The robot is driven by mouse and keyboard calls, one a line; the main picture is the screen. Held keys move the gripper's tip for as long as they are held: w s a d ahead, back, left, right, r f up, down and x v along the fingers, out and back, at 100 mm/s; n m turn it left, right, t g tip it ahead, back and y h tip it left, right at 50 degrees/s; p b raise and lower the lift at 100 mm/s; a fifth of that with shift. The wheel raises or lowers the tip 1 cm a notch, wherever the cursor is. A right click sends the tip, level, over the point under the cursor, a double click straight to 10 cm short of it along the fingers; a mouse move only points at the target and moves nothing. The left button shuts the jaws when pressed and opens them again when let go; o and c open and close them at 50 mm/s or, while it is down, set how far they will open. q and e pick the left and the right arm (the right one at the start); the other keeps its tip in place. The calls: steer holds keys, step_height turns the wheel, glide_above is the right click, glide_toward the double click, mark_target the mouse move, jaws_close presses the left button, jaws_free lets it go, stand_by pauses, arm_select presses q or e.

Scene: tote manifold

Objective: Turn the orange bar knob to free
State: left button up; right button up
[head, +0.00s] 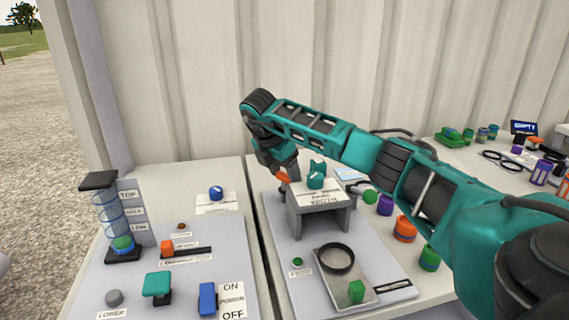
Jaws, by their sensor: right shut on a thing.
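The orange bar knob (283,178) shows in the head view at the left rear of a small grey stand (322,218), at the tips of my right gripper (281,173). My right arm reaches in from the right, and the gripper points down with its jaws shut on the knob. The fingers hide part of the knob, and I cannot read its setting or a free mark. My left gripper is out of view.
A teal knob (317,170) stands right beside the gripper on the stand. A switch panel (190,285) is on the left. Several coloured jars, such as an orange one (405,229), stand right, under my arm.

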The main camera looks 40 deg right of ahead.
steer(key=shift+r+m, duration=0.2)
steer(key=shift+m, duration=0.4)
steer(key=m+g+p, duration=0.2)
steer(key=m, duration=0.1)
steer(key=shift+w+m, duration=0.15)
steer(key=shift+m, duration=0.25)
steer(key=shift+f+m+y+p, duration=0.1)
steer(key=shift+m+y+p, duration=0.25)
steer(key=shift+m, duration=0.35)
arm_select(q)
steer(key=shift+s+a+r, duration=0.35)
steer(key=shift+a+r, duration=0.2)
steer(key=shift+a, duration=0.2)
arm_select(e)
steer(key=shift+d+g, duration=0.1)
steer(key=shift+g, duration=0.2)
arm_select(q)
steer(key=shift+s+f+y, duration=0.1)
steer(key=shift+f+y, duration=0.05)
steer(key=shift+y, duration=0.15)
arm_select(e)
steer(key=shift+m, duration=0.3)
steer(key=o, duration=1.1)
steer(key=shift+c, duration=0.2)
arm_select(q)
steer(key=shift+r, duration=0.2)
arm_select(e)
steer(key=shift+f, duration=0.1)
